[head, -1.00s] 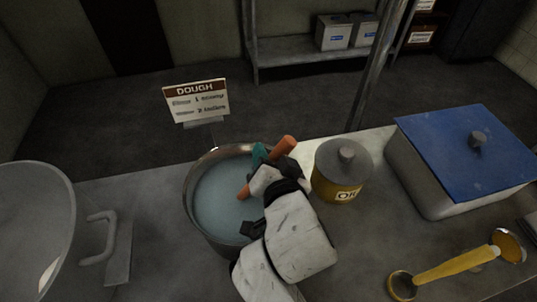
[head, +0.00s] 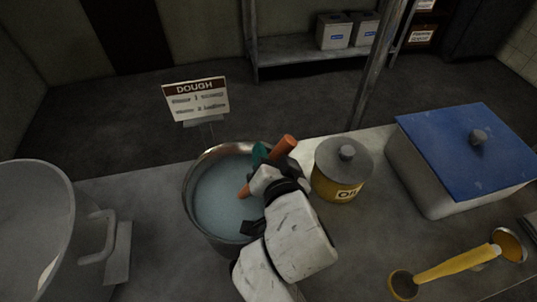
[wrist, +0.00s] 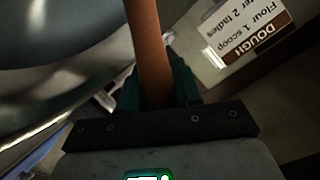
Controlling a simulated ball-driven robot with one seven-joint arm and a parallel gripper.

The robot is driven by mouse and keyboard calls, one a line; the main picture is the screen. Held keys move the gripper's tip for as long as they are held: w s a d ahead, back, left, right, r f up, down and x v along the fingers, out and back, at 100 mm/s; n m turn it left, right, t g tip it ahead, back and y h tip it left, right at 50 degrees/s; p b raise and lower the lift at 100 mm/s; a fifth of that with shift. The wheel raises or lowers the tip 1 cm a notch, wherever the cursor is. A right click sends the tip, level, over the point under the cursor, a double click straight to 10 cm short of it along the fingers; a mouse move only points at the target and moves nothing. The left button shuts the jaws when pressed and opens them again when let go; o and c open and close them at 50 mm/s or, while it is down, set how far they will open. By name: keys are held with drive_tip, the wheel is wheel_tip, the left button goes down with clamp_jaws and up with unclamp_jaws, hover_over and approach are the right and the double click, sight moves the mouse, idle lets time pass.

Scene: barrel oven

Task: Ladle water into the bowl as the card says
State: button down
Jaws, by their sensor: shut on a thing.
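My gripper (head: 262,165) is shut on the orange-brown handle (head: 284,147) of the ladle, over the pot's right side. The handle is tilted, and its lower end reaches the water; the ladle's cup is not visible. The metal pot (head: 190,190) holds blue-grey water (head: 222,195). In the wrist view the handle (wrist: 149,50) runs up between the teal fingers. A large grey bowl (head: 35,225) with a side handle stands at the left, partly out of frame; no contents show. The card (head: 196,99) behind the pot reads DOUGH, flour 1 scoop, water 2 ladles; it also shows in the wrist view (wrist: 250,35).
A yellow lidded oil tin (head: 340,172) stands close to the right of the pot and my gripper. A bin with a blue lid (head: 465,155) and a yellow-handled scoop (head: 455,267) lie further right. A metal post (head: 375,70) rises behind the counter.

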drive_tip(key=shift+r, duration=0.15)
wheel_tip(320, 180, up, 14)
drive_tip(key=p, duration=1.2)
drive_tip(key=shift+r, duration=0.25)
